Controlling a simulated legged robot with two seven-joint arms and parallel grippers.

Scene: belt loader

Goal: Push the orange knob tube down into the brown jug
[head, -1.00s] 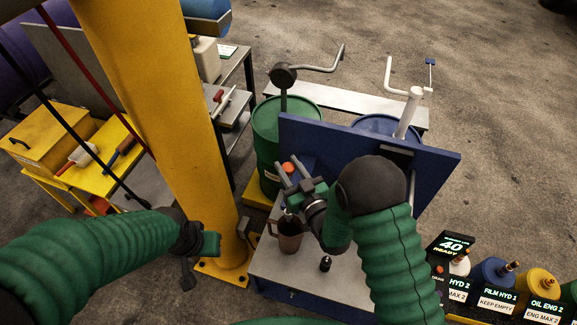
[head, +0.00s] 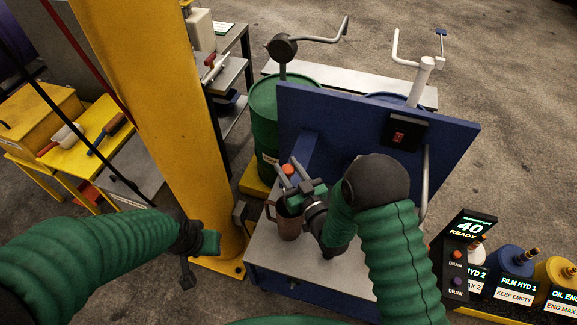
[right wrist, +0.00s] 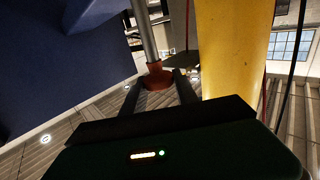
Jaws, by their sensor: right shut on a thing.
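The brown jug (head: 290,226) stands upright on the grey bench top, handle to the left. The orange knob (head: 288,169) shows at the fingers of my right gripper (head: 284,178), just above the jug. In the right wrist view the knob (right wrist: 158,77) sits between the finger ends, with a grey tube (right wrist: 145,35) running from it. My right gripper is shut on the knob tube. The gripper hides the jug's mouth, so how deep the tube sits cannot be told. My left gripper (head: 208,243) is left of the jug, away from it; its fingers are unclear.
A blue panel (head: 350,125) with a red switch (head: 398,136) rises behind the bench (head: 270,262). A yellow column (head: 170,100) stands to the left. A green drum (head: 265,130) is behind the jug. Labelled containers (head: 508,277) and a display (head: 467,238) are at the right.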

